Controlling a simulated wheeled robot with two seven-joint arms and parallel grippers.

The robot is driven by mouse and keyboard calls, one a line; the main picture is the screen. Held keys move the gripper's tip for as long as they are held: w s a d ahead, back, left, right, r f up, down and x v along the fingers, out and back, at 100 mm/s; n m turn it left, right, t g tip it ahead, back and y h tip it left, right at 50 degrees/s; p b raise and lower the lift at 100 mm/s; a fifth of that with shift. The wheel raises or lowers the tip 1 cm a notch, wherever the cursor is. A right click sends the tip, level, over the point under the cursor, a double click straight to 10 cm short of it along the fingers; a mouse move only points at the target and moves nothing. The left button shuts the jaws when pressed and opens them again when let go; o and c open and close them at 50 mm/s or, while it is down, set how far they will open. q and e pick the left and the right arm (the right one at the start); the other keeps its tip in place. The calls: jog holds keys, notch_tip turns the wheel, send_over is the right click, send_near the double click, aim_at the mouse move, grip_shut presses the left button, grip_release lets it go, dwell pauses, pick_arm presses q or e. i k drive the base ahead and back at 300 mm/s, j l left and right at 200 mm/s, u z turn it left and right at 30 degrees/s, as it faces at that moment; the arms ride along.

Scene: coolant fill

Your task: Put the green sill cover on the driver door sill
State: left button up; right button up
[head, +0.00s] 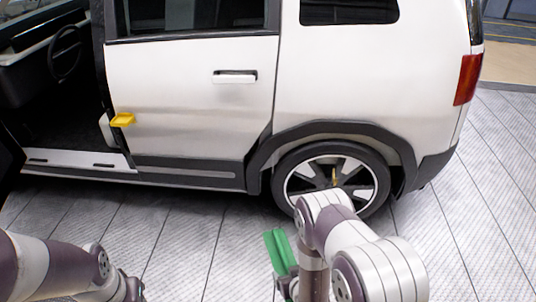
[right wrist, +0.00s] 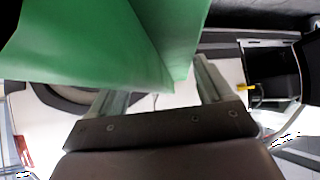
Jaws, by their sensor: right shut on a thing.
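The green sill cover (head: 278,250) is a long, bent strip held above the floor in front of the rear wheel in the head view. My right gripper (head: 287,280) is shut on it, partly hidden behind my own arm. In the right wrist view the cover (right wrist: 110,45) fills the upper left, at the fingers of my right gripper (right wrist: 165,82). The driver door sill (head: 75,159) is the pale strip under the open front doorway at the left, with dark slots and nothing green on it. My left gripper (head: 130,287) is at the bottom edge, mostly cut off; its fingers cannot be made out.
The white car stands across the head view, with its rear door (head: 190,95) shut and rear wheel (head: 332,178) beyond my right arm. A yellow piece (head: 122,119) sticks out at the doorway's rear edge. The tiled floor (head: 190,230) between my arms is clear.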

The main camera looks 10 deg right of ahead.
aim_at(78, 156)
jog(key=i+j+u, duration=0.3)
jog(key=i+u, duration=0.2)
jog(key=i, duration=0.3)
jog(key=i+u, duration=0.5)
jog(key=i, duration=0.35)
jog(key=i+l+u, duration=0.45)
jog(key=i, duration=0.35)
jog(key=i+j+z, duration=0.2)
jog(key=i, duration=0.35)
jog(key=i+j+z, duration=0.2)
jog(key=i, duration=0.35)
jog(key=i+j+z, duration=0.2)
jog(key=i, duration=0.35)
jog(key=i+j+z, duration=0.2)
jog(key=i+j, duration=0.2)
jog(key=i+j+z, duration=0.15)
jog(key=i, duration=0.35)
